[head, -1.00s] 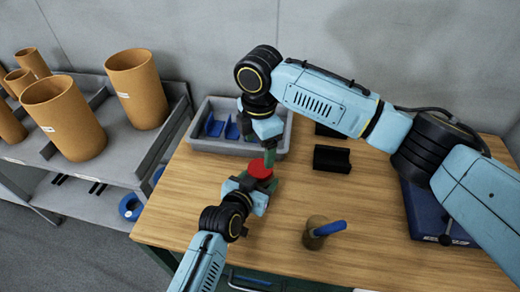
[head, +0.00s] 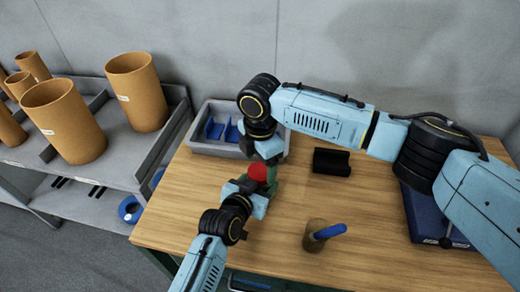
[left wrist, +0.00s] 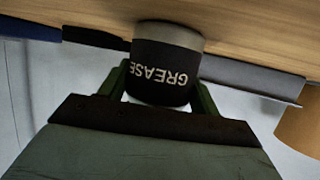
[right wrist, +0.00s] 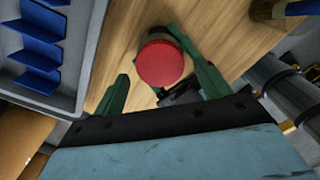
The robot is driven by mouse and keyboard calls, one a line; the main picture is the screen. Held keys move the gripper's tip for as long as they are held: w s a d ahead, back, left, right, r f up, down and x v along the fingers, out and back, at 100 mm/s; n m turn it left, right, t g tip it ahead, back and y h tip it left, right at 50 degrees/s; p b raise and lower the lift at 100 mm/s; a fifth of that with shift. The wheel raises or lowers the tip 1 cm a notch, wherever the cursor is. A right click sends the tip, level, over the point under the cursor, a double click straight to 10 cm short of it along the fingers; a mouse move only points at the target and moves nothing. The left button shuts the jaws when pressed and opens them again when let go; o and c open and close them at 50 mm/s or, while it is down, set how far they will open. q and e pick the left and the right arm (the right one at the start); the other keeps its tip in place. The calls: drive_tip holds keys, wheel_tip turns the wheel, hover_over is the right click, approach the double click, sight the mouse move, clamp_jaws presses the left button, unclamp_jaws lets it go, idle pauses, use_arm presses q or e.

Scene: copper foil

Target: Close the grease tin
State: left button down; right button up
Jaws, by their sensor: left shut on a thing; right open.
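The grease tin (left wrist: 165,65) is a dark cylinder with "GREASE" on its side, seen in the left wrist view. My left gripper (head: 252,190) is shut on it, one finger on each side. The red lid (right wrist: 160,63) is a round disc on the tin's top in the right wrist view; I cannot tell how tightly it sits. The lid (head: 258,173) also shows in the head view, partly covered by my right gripper (head: 268,168). That gripper is open, its fingers spread to either side of the lid, apparently without gripping it.
A grey bin (head: 193,148) with blue dividers stands behind the grippers. A black block (head: 331,161), a brown pot with a blue handle (head: 318,235) and a blue case (head: 425,215) are on the wooden table (head: 375,245). A grey shelf with cardboard tubes (head: 65,118) is at left.

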drive_tip(key=shift+f, duration=1)
drive_tip(key=c, duration=1)
drive_tip(key=m, duration=0.3)
drive_tip(key=o, duration=1.1)
drive_tip(key=shift+r, duration=0.1)
